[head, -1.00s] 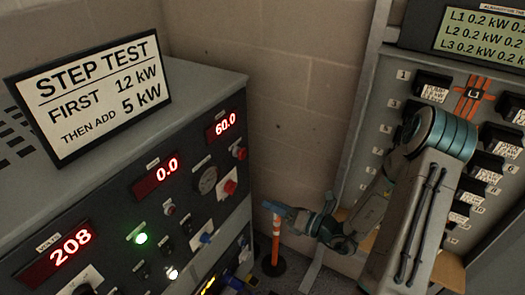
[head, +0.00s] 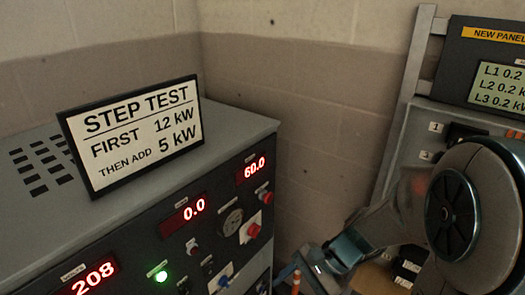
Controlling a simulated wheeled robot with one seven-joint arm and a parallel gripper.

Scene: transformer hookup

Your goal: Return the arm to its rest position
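My arm fills the lower right of the head view, with a large grey joint with a dark round cap close to the camera. It reaches down and left to my gripper (head: 318,268), which is low in the picture between the control cabinet and the panel. The gripper end is small, dark and partly cut off by the bottom edge. I cannot tell whether its fingers are open or shut, and I see nothing held in it.
The grey control cabinet (head: 232,135) stands at left, with readouts 208, 0.0 and 60.0 and a lit green lamp (head: 161,276). A step test sign (head: 137,135) stands on top. The breaker panel (head: 415,130) is at right, partly behind my arm. An orange post (head: 296,281) shows below.

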